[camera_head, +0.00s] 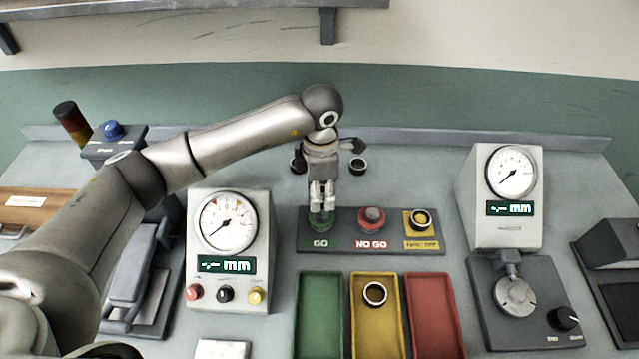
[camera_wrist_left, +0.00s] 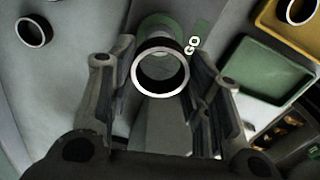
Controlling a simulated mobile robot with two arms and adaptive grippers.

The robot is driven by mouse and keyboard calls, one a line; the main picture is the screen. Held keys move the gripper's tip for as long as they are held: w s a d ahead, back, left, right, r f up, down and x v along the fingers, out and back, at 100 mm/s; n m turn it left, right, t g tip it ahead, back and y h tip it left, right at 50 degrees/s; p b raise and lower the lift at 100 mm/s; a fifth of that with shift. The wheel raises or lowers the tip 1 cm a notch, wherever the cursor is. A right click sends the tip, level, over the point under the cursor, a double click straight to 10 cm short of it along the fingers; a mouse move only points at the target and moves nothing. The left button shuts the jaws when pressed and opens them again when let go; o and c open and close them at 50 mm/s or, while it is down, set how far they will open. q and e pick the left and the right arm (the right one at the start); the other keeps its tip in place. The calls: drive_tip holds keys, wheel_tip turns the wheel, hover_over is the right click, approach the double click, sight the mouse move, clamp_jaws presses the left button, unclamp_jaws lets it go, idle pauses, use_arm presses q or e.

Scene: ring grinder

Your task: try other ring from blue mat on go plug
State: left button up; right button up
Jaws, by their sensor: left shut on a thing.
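My left gripper (camera_head: 322,195) points down over the GO plug (camera_head: 320,222) on the dark gauge stand (camera_head: 385,243). In the left wrist view it is shut on a dark ring with a bright rim (camera_wrist_left: 160,72). The ring lines up with the green GO plug base (camera_wrist_left: 160,28) behind it. I cannot tell whether the ring is around the plug or just above it. No clearly blue mat shows. My right gripper is out of view.
The red NO GO plug (camera_head: 371,219) and a yellow square with a ring (camera_head: 420,219) are beside GO. Green (camera_head: 319,345), yellow (camera_head: 375,345) and red (camera_head: 434,320) trays lie in front; the yellow holds a ring (camera_head: 375,293). Dial gauges stand left (camera_head: 230,240) and right (camera_head: 507,210).

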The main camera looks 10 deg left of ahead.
use_arm(q)
drive_tip(key=shift+f+b, duration=0.8)
drive_tip(key=shift+f, duration=1.2)
drive_tip(key=shift+f+b, duration=0.7)
drive_tip(key=shift+w+f+b, duration=0.1)
drive_tip(key=shift+f+b, duration=0.25)
drive_tip(key=shift+f, duration=0.05)
drive_tip(key=o, duration=1.2)
drive_tip(key=shift+c, duration=0.2)
